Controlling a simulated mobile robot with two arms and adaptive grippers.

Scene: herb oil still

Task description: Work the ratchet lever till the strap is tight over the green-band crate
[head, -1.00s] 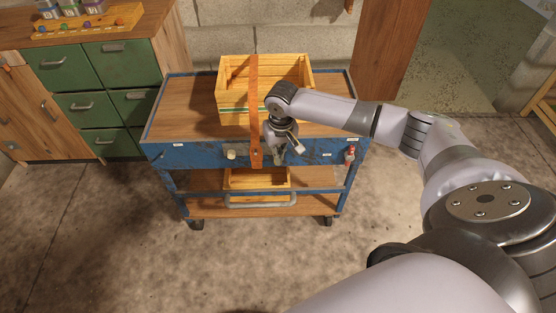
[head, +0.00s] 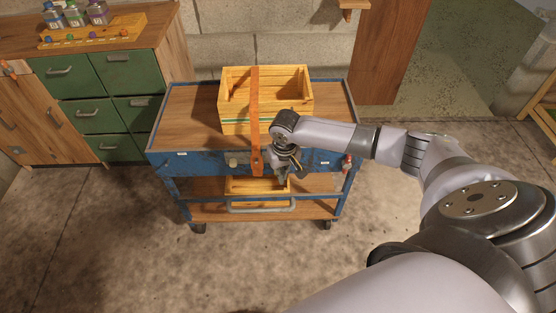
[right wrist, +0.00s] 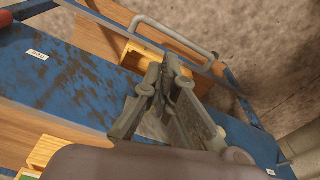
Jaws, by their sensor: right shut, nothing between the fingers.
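The wooden crate with a thin green band (head: 235,127) stands on the blue cart's top in the head view. An orange-brown strap (head: 255,105) runs over the crate and down the cart's front. Its lower end (head: 257,165) hangs at the blue front edge; I cannot make out the ratchet lever there. My right gripper (head: 283,183) is shut and empty, pointing down in front of the cart, just right of the strap end. In the right wrist view its fingers (right wrist: 166,65) are together, beside the blue cart edge. My left gripper is not in view.
The blue cart (head: 200,165) has a pale knob (head: 232,159) left of the strap and a red-topped part (head: 347,162) at right. A lower wooden box (head: 240,186) sits below, behind a grey handle (head: 262,209). Green drawers (head: 95,83) stand left. Floor in front is clear.

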